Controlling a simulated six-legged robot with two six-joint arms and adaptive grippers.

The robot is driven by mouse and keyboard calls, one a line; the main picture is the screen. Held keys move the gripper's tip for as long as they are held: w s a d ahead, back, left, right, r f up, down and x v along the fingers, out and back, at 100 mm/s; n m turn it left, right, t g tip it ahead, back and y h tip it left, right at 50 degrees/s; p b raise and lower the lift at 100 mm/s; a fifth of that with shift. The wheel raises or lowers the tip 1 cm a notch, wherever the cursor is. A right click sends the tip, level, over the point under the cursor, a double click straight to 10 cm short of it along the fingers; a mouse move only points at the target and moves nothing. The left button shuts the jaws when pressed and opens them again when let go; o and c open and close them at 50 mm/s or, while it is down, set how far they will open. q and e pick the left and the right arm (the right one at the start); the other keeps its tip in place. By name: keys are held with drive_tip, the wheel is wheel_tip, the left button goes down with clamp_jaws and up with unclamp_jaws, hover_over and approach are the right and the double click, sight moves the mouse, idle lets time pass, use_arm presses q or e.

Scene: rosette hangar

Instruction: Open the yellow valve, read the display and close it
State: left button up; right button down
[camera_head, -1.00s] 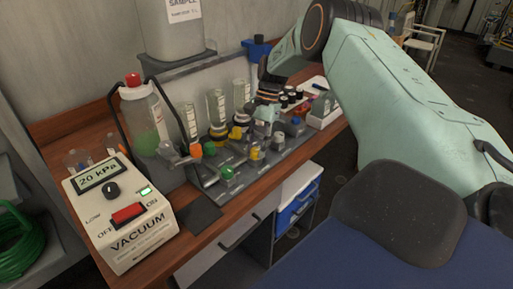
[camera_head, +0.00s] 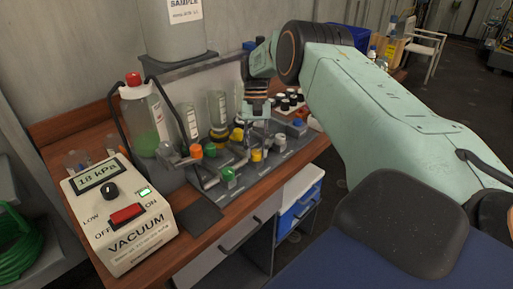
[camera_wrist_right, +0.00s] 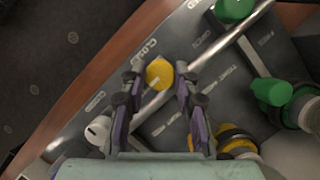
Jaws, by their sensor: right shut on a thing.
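The display (camera_head: 97,175) on the white vacuum box (camera_head: 128,223) at the left reads 18 kPa. My left gripper is not in view.
An orange valve (camera_head: 196,151) and a green valve (camera_head: 228,174) sit close by on the left. A white knob (camera_wrist_right: 98,130) is near in the wrist view. Glass columns and a bottle of green liquid (camera_head: 145,125) stand behind. Black-capped vials (camera_head: 290,100) are at the right.

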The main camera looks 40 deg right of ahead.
idle(0.4)
drive_tip(key=c, duration=1)
unclamp_jaws()
drive_tip(key=shift+d+f, duration=0.1)
drive_tip(key=shift+v, duration=3.75)
